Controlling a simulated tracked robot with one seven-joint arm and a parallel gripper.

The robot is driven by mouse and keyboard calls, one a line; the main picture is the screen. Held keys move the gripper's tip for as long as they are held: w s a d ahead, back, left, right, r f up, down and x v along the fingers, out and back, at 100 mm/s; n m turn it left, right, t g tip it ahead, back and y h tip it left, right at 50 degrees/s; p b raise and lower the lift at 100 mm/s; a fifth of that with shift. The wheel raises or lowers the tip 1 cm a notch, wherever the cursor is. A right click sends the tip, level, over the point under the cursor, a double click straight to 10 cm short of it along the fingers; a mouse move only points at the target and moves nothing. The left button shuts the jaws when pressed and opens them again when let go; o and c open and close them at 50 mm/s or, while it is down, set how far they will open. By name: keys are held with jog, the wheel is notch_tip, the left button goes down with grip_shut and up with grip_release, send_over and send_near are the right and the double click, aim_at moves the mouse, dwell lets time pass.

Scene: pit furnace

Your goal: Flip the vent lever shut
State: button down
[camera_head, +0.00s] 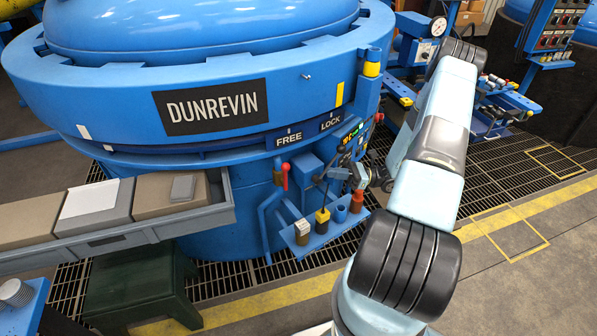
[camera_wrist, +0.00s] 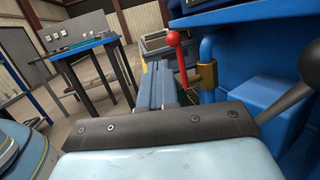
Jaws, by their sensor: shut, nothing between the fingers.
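A lever with a red grip (camera_head: 285,177) stands upright on the blue furnace's side, below the FREE label. In the wrist view the red-knobbed lever (camera_wrist: 181,58) stands upright beyond my gripper, beside a blue pipe with a brass fitting. A dark lever with a rounded end (camera_wrist: 288,106) slants in from the right of the wrist view, close to my gripper. No label shows which one is the vent lever. My gripper (camera_head: 361,177) is shut and empty near the control panel, right of the red lever.
A grey tray (camera_head: 150,228) with boxes extends left. A dark green stool (camera_head: 140,285) stands below the tray.

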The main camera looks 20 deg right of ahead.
jog(key=f+m+t, duration=0.1)
jog(key=f, duration=0.1)
jog(key=d+f+m+t, duration=0.1)
jog(key=f+t, duration=0.1)
jog(key=shift+s+f+m, duration=0.1)
jog(key=shift+s+m, duration=0.1)
jog(key=shift+m, duration=0.2)
jog(key=x, duration=1.4)
jog(key=shift+r, duration=0.25)
jog(key=shift+w+d, duration=0.1)
jog(key=shift+d, duration=0.05)
